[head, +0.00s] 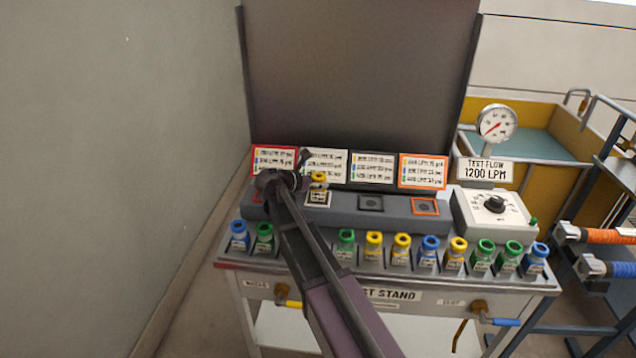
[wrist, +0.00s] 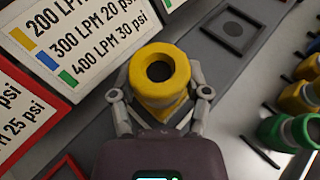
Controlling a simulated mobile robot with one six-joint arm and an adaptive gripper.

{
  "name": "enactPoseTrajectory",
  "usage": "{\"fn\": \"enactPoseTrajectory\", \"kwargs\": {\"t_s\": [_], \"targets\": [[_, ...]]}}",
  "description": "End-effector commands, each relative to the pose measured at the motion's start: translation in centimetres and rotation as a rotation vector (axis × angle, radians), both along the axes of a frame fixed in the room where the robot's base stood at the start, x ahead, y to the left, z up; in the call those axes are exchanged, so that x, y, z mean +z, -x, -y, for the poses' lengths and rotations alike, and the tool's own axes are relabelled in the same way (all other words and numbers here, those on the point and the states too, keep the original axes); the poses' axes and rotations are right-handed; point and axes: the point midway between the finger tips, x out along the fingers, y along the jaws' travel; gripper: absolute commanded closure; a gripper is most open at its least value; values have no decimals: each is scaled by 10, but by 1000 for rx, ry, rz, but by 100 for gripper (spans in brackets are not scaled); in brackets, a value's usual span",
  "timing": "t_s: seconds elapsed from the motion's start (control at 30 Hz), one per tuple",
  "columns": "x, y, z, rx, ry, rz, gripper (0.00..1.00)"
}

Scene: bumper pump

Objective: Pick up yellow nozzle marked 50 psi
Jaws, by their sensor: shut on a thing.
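My gripper (wrist: 160,93) is shut on a yellow nozzle (wrist: 163,68), with one finger on each side of it. The nozzle's round open top faces the wrist camera; any pressure mark on it is hidden. In the head view the held nozzle (head: 318,177) is over or at the white-bordered square (head: 318,199) on the raised grey ledge. I cannot tell whether its base touches the ledge. Other yellow nozzles (head: 373,245), (head: 401,246) and (head: 456,250) stand in the front row; their labels are too small to read.
Blue nozzles (head: 428,250) and green nozzles (head: 483,252) share the front row. Upright label cards (head: 373,168) stand behind the ledge (head: 345,213). A dial box (head: 495,212) and a gauge (head: 497,123) are at right. The black square (head: 371,203) and orange-bordered square (head: 425,207) are empty.

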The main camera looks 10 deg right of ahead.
Motion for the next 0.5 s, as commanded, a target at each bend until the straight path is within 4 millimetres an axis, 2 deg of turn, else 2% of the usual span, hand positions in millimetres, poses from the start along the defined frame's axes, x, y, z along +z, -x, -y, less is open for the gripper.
{"fn": "enactPoseTrajectory", "kwargs": {"t_s": [0.37, 0.4, 0.5], "targets": [[36, 0, -1, 1, 1, 0, 100], [32, 14, -3, 2, 1, 0, 100], [33, 39, -7, 2, 1, 0, 100]]}}
